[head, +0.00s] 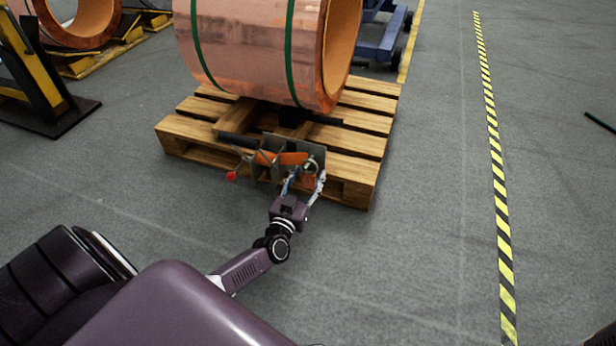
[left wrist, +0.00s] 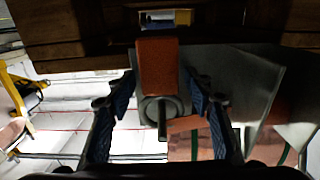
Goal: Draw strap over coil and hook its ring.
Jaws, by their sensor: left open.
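The copper coil (head: 240,45) lies on its side on a wooden pallet (head: 362,150). An orange strap (head: 282,158) lies low at the pallet's front, beside a grey metal plate (head: 318,152). In the left wrist view the strap (left wrist: 158,62) runs down to a grey round ring (left wrist: 153,107), with a short pin in front of it. My left gripper (head: 306,179) is at the strap's ring end. Its blue-padded fingers (left wrist: 160,88) are open, one on each side of the strap and ring, with gaps visible.
Two green bands (head: 290,50) circle the coil. A red knob (head: 231,176) sticks out left of the strap. A yellow stand (head: 30,65) and another coil (head: 75,25) are at the left. Open floor lies right, up to a yellow-black line (head: 492,130).

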